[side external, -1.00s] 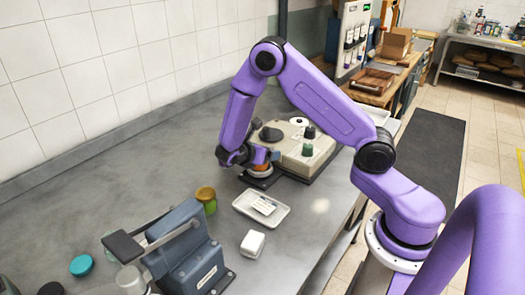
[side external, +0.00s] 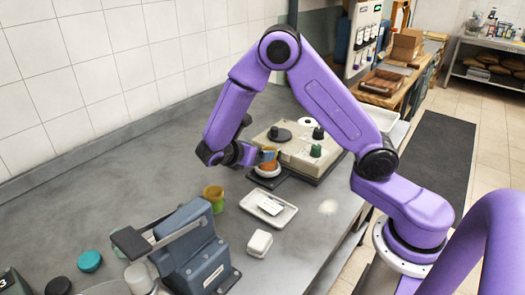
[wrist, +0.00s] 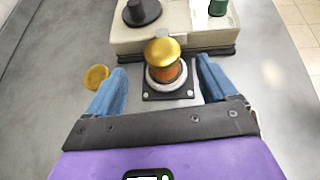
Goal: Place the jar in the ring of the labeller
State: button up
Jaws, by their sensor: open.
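The jar (wrist: 164,72), with a gold lid and orange contents, stands upright inside the white ring (wrist: 168,87) of the labeller (wrist: 190,37), in front of its beige body. It also shows in the side view (side external: 268,166), partly hidden by a finger. My gripper (wrist: 164,84) is open, with one blue finger on each side of the jar and visible gaps between. In the side view my gripper (side external: 266,157) reaches in low and level from the left. The jar's bottom is hidden by the ring.
A second gold-lidded jar (side external: 213,197) with yellow-green contents stands left of the white tray (side external: 284,222). A white box (side external: 259,243) and a blue-grey lever device (side external: 190,250) are nearer. A teal lid (side external: 90,261) lies left. The counter toward the wall is clear.

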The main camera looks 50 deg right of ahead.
jog(key=s+a+r+m+y, duration=0.2)
jog(key=s+y, duration=0.2)
jog(key=s, duration=0.5)
jog(key=s+a+r+m+y, duration=0.2)
jog(key=s+a+y, duration=0.1)
jog(key=s, duration=0.6)
jog(key=s+a+r+m+y, duration=0.2)
jog(key=s+y, duration=0.3)
jog(key=s, duration=0.5)
jog(key=shift+a+r+g+y, duration=0.3)
jog(key=shift+a+g, duration=0.1)
jog(key=shift+a, duration=0.05)
